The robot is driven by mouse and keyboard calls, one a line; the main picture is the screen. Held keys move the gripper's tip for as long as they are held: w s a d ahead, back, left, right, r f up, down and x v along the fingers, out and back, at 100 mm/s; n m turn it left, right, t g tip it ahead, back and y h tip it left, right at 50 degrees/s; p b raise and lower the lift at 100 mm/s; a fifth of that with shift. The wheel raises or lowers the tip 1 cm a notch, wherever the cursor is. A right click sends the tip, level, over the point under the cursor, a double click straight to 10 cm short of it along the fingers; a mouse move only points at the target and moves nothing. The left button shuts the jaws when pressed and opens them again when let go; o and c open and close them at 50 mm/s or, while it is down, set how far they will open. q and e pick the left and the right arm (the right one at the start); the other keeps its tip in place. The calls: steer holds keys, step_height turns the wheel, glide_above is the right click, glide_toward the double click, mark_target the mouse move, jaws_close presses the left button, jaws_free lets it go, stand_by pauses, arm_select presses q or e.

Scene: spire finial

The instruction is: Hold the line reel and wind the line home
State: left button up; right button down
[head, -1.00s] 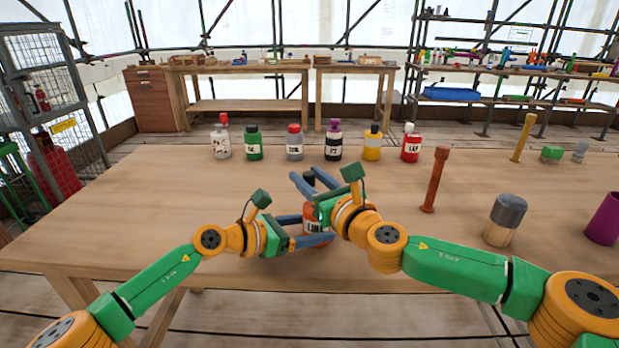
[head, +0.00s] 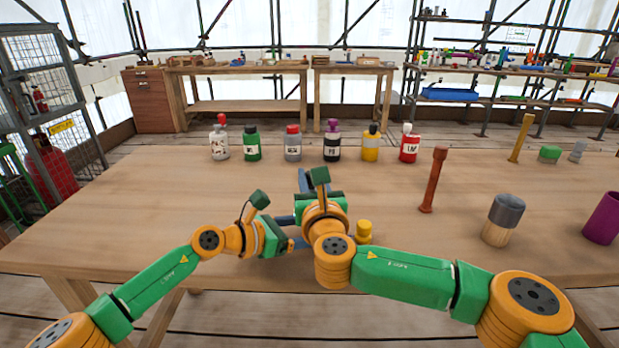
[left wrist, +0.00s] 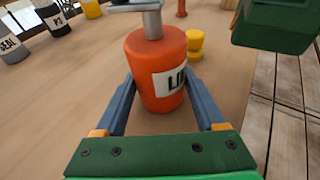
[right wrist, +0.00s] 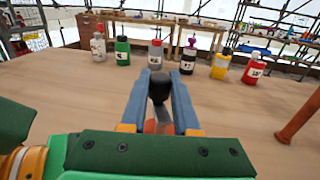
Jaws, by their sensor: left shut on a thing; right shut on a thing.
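The line reel (left wrist: 155,62) is an orange-red cylinder with a white label, a grey shaft on top and a crank with a black knob (right wrist: 159,86). My left gripper (left wrist: 160,92) is shut on the reel's body, one blue finger on each side; it also shows in the head view (head: 289,234). My right gripper (right wrist: 160,76) is shut on the black knob above the reel; in the head view (head: 304,182) its hand and wrist hide the reel and knob. The reel looks upright. No line can be made out.
A small yellow spool-shaped piece (head: 364,232) stands close to the right of my right wrist. Several bottles (head: 293,144) line the far side of the table. A brown peg (head: 433,180), a grey-topped wooden cylinder (head: 502,220) and a purple cup (head: 604,218) stand right. The table's left is clear.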

steer(key=shift+w+d+m+h, duration=0.1)
steer(key=shift+d+m+h, duration=0.1)
steer(key=shift+m+h, duration=1.15)
steer(key=shift+d+m+h, duration=0.15)
steer(key=shift+m+h, duration=0.6)
steer(key=shift+h, duration=1.2)
steer(key=c, duration=0.6)
jaws_free()
steer(key=shift+c, duration=0.2)
steer(key=v, duration=1.2)
steer(key=shift+r, duration=0.1)
